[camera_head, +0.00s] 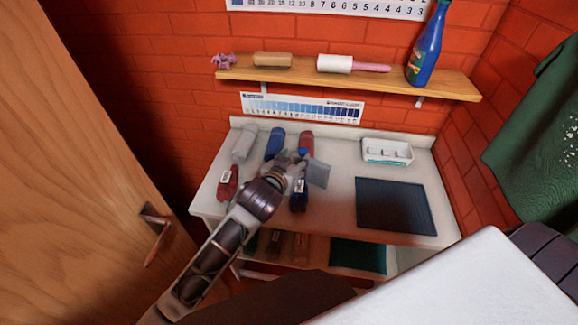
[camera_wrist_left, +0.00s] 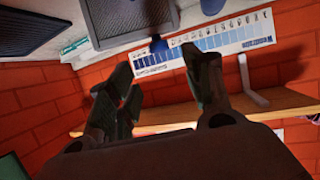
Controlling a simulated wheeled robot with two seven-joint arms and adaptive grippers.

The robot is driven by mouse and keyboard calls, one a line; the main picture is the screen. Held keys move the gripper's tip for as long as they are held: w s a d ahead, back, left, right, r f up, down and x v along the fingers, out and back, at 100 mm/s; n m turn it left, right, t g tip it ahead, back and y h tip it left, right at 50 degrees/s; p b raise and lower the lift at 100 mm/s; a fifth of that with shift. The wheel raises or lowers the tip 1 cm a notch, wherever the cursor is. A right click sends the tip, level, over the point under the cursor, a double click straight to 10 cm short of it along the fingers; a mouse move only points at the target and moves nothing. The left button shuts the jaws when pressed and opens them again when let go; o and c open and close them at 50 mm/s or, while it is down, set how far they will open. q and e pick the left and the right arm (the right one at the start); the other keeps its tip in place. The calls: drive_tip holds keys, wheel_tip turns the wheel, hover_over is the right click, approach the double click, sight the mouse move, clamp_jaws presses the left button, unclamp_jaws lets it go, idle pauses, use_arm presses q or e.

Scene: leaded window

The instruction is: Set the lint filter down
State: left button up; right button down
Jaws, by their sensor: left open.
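The lint filter appears to be a grey, framed mesh panel (camera_head: 318,173) just right of my left gripper in the head view. It also shows in the left wrist view (camera_wrist_left: 130,18), at the top, with a small blue part at its edge. My left gripper (camera_head: 292,172) is over the middle of the white table (camera_head: 335,205). In the left wrist view its two fingers (camera_wrist_left: 160,72) stand apart with nothing clasped between them. The filter is beyond the fingertips; whether it rests on the table I cannot tell. My right gripper is not in view.
Several bottles, including a grey one (camera_head: 245,144) and a blue one (camera_head: 275,142), lie around the gripper. A dark mat (camera_head: 396,206) and a white tray (camera_head: 388,152) occupy the table's right side. A wooden shelf (camera_head: 350,78) hangs above. A wooden door (camera_head: 90,150) stands at left.

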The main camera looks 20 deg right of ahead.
use_arm(q)
drive_tip(key=shift+v, duration=1.85)
